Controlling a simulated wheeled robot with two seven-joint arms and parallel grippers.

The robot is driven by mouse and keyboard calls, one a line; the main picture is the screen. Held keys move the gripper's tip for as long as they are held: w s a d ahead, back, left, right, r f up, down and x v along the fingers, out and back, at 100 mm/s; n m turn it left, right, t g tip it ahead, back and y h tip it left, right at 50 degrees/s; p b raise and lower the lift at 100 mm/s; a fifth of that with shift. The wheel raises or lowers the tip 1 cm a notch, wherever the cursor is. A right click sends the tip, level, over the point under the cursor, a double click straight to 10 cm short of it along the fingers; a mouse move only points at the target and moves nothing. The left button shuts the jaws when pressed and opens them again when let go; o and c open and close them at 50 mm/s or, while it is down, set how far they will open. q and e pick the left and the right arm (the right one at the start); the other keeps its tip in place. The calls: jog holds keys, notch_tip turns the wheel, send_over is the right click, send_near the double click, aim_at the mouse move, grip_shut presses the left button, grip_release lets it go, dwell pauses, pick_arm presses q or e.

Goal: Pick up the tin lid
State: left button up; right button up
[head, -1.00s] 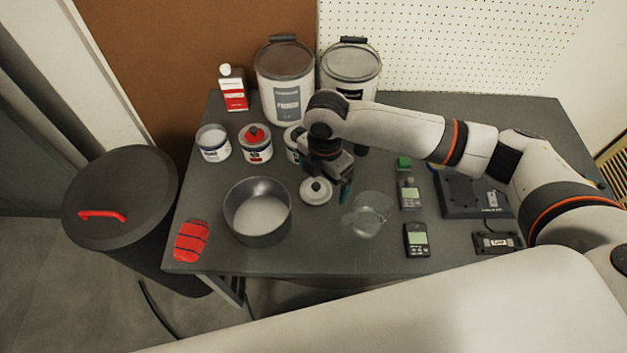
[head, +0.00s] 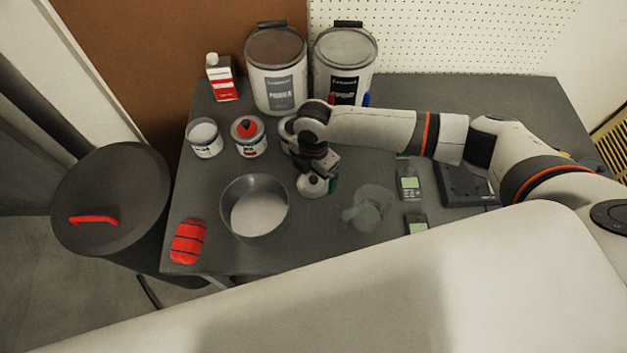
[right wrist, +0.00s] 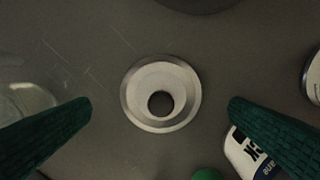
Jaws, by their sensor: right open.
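The tin lid (head: 312,187) is a small round whitish metal lid with a dark-topped knob, lying on the grey table. In the right wrist view the lid (right wrist: 160,94) sits between my two green fingers, apart from both. My right gripper (head: 328,180) is just above the lid and partly covers it in the head view. Its fingers are spread wide and hold nothing in the right wrist view (right wrist: 160,112). My left gripper is not in view.
A grey pan (head: 255,207) stands left of the lid and a clear jug (head: 367,208) right of it. Small tins (head: 249,140) and two large buckets (head: 277,75) stand behind. A red sponge-like block (head: 187,242) lies at the front left. Meters (head: 408,182) stand at the right.

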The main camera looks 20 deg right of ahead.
aim_at(314, 178)
jog(key=shift+w+f, duration=0.1)
jog(key=shift+f, duration=1.75)
jog(key=c, duration=0.9)
jog(key=shift+r, duration=0.1)
jog(key=shift+c, duration=0.2)
